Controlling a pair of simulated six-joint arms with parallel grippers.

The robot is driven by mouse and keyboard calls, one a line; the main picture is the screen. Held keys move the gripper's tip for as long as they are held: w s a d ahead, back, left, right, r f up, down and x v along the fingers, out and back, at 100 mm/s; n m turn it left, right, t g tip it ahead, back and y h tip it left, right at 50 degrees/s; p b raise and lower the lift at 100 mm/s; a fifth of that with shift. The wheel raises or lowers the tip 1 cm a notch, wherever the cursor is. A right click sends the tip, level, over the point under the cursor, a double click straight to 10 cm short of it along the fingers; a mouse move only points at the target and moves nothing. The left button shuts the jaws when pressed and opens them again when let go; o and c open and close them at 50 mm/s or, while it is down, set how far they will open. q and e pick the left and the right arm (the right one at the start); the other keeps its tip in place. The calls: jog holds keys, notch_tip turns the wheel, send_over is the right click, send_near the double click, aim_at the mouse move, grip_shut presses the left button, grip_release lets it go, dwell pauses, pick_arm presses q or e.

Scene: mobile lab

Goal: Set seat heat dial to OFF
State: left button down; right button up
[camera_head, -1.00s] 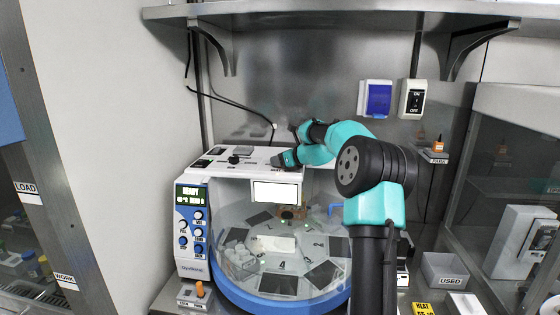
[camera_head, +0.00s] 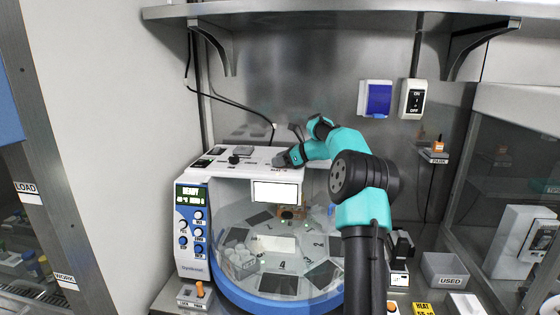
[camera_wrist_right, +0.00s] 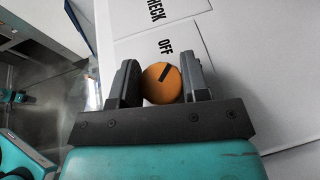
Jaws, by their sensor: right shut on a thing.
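The seat heat dial (camera_wrist_right: 161,84) is a round orange knob with a black pointer line, seen in the right wrist view. Its pointer slants toward the upper right. The printed word OFF (camera_wrist_right: 165,47) stands just above the dial, and CHECK is higher up. My right gripper (camera_wrist_right: 160,82) is shut on the dial, one finger on each side. In the head view my right gripper (camera_head: 284,159) is at the top right of the white machine (camera_head: 192,244) and hides the dial. My left gripper is not in view.
The machine's top panel also carries a black knob (camera_head: 234,159) left of my gripper. Below is a round blue-rimmed chamber (camera_head: 262,304) with numbered dark plates. A steel shelf (camera_head: 330,12) hangs above. A USED bin (camera_head: 444,269) stands at the right.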

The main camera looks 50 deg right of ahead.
jog(key=shift+n+g+y, duration=1.3)
jog(key=shift+n+y, duration=0.6)
jog(key=shift+n+g+y, duration=0.8)
jog(key=shift+n, duration=0.2)
jog(key=o, duration=0.9)
jog(key=shift+s+r, duration=0.1)
